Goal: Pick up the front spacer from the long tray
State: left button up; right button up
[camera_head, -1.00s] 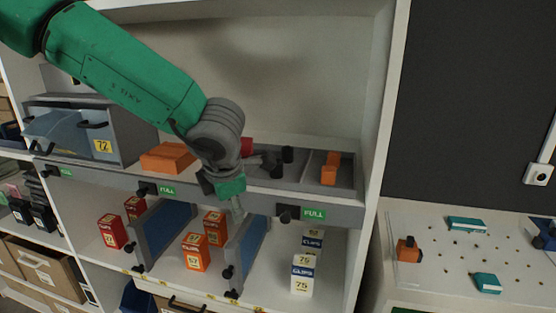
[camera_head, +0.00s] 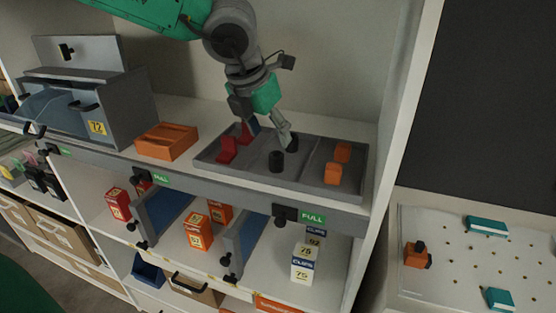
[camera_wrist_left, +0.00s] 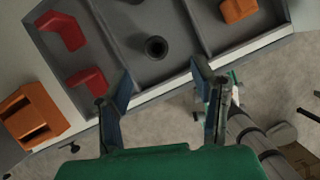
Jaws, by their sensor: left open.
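The long grey tray (camera_head: 222,177) lies on the shelf, divided into compartments. The front spacer (camera_head: 277,160), a short black cylinder, stands in the middle compartment. In the left wrist view the front spacer (camera_wrist_left: 156,47) shows a round hole in its top. The back spacer (camera_head: 292,146), also black, stands behind it, partly covered by a finger; only its edge shows at the top of the wrist view. My left gripper (camera_head: 270,133) is open and empty above the tray, its fingers pointing down, above and behind the front spacer in the head view. My right gripper is not in view.
Red pieces (camera_head: 227,149) are in the tray's left compartment and orange pieces (camera_head: 333,173) in the right one. An orange box (camera_head: 167,141) and a grey bin (camera_head: 122,115) stand left of the tray. The shelf's side wall (camera_head: 405,110) rises at the right.

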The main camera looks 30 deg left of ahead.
aim_at(277, 154)
pick_arm(q)
jog(key=x, duration=0.3)
jog(key=shift+w+f, duration=0.15)
jog(key=shift+w, duration=0.1)
jog(key=shift+a+x, duration=0.15)
jog(key=shift+x, duration=1.15)
jog(key=shift+a+x, duration=0.15)
jog(key=shift+x, duration=1.2)
jog(key=c, duration=0.9)
